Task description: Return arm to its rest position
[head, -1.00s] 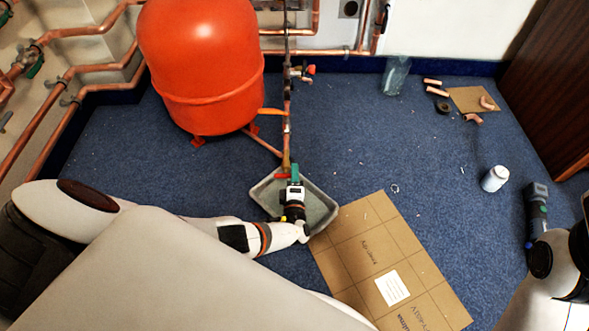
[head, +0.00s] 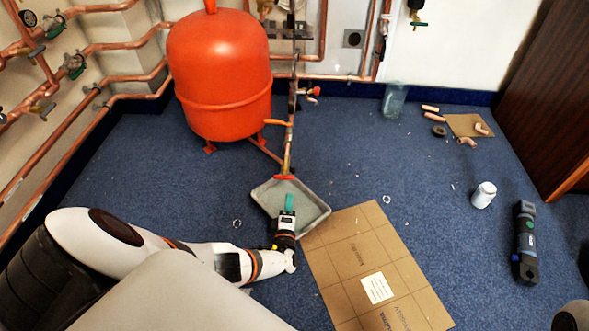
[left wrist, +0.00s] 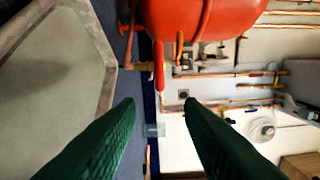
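My left gripper (head: 290,202) is over the near part of a grey tray (head: 262,206) on the floor. In the left wrist view its two green fingers (left wrist: 158,105) stand apart with nothing between them. The tray also shows at the left of that view (left wrist: 50,75). My left arm reaches in from the left, bent, its forearm low over the carpet. Only small parts of my right arm (head: 574,318) show at the lower right corner. My right gripper is outside the frames.
A red tank (head: 222,75) and copper pipes stand behind the tray. A vertical pipe with a red handle (head: 285,177) ends by its far edge. Flat cardboard (head: 350,250), a white bottle (head: 483,195) and a dark power tool (head: 526,240) lie to the right. Carpet between is mostly clear.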

